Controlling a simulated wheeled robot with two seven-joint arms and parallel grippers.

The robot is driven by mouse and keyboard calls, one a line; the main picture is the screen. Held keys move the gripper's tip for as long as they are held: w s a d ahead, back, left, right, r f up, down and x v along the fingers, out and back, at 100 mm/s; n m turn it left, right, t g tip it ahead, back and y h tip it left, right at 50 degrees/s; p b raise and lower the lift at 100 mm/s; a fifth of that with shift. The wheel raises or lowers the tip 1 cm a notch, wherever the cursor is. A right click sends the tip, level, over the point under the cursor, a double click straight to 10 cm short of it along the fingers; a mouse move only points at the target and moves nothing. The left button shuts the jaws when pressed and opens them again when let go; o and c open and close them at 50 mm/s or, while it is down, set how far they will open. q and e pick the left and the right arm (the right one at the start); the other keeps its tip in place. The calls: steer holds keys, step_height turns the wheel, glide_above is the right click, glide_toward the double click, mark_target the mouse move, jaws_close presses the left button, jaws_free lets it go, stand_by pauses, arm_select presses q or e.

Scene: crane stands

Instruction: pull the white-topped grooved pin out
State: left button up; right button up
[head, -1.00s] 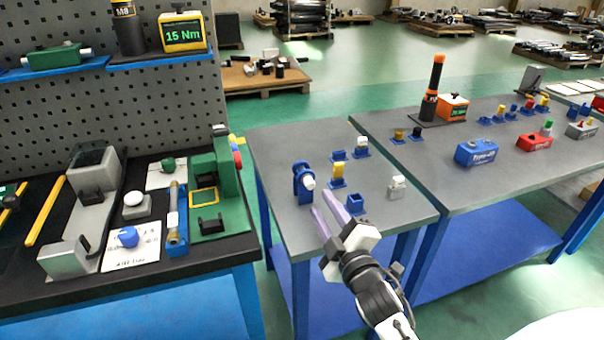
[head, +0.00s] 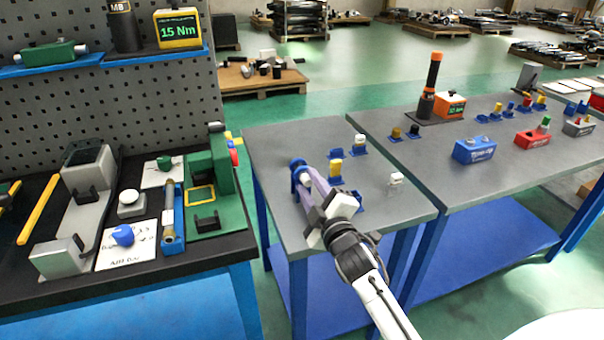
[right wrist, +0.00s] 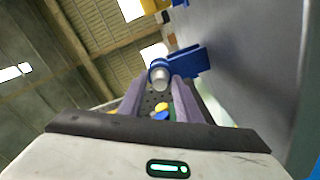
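The blue stand (head: 297,165) is on the near left of the small grey table. The white-topped pin (right wrist: 160,80) sits in the ring of this stand, its pale end facing my wrist camera. My right gripper (head: 308,180) is at the stand, its two purple fingers pointing at it and partly hiding the pin in the head view. In the right wrist view the fingers (right wrist: 159,86) are apart, one on each side of the pale end. I cannot tell whether they touch it. My left gripper is not in view.
Close to the right of the fingers stand a yellow-topped piece (head: 335,168) on a blue base and a white-topped piece (head: 360,142). A small grey-white block (head: 396,179) is farther right. A dark bench (head: 225,248) with green and grey fixtures lies left.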

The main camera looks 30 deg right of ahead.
steer(key=c, duration=0.7)
jaws_close()
steer(key=shift+p+v, duration=0.9)
steer(key=shift+v, duration=1.6)
steer(key=shift+p+v, duration=0.35)
steer(key=shift+v, duration=2.15)
